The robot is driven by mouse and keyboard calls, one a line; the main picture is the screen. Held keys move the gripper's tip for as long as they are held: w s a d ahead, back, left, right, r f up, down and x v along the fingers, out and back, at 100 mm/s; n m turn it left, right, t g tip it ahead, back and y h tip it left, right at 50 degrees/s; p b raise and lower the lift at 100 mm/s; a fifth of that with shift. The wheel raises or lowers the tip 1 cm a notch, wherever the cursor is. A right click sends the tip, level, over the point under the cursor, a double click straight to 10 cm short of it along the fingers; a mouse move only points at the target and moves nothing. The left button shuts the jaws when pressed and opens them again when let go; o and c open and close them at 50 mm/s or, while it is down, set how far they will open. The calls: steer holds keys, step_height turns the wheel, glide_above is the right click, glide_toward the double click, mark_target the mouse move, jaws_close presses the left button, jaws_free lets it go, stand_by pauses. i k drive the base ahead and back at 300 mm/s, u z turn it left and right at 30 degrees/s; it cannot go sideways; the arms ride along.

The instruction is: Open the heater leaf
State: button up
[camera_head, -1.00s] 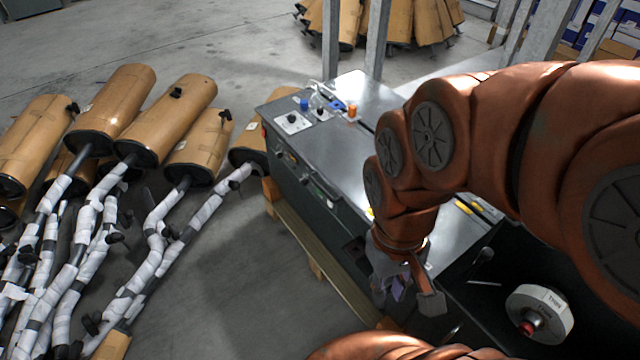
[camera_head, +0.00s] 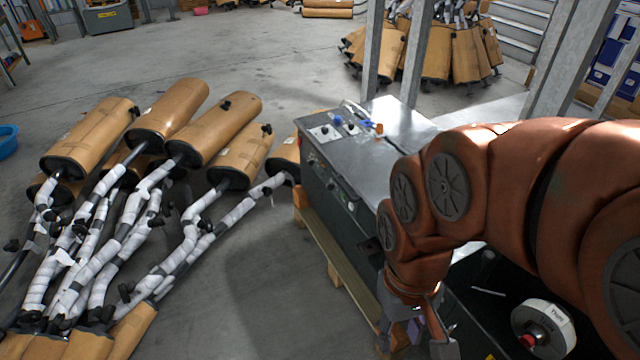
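A dark grey machine (camera_head: 345,200) with a shiny metal top stands right of centre on a wooden pallet. My copper-coloured arm reaches across it from the right. My gripper (camera_head: 418,338) points down by the machine's near side, low in the picture. Its fingers are partly cut off by the bottom edge, and I cannot tell whether they are open or shut. I cannot pick out the heater leaf; it may be behind my arm or too small to tell.
Wrapped exhaust pipes with brown mufflers (camera_head: 215,130) lie to the left. Metal posts (camera_head: 417,50) rise behind the machine. Bare concrete floor lies between pipes and machine.

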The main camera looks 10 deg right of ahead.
mark_target(365, 164)
steer(key=u, duration=0.8)
steer(key=i, duration=0.95)
steer(key=u, duration=0.15)
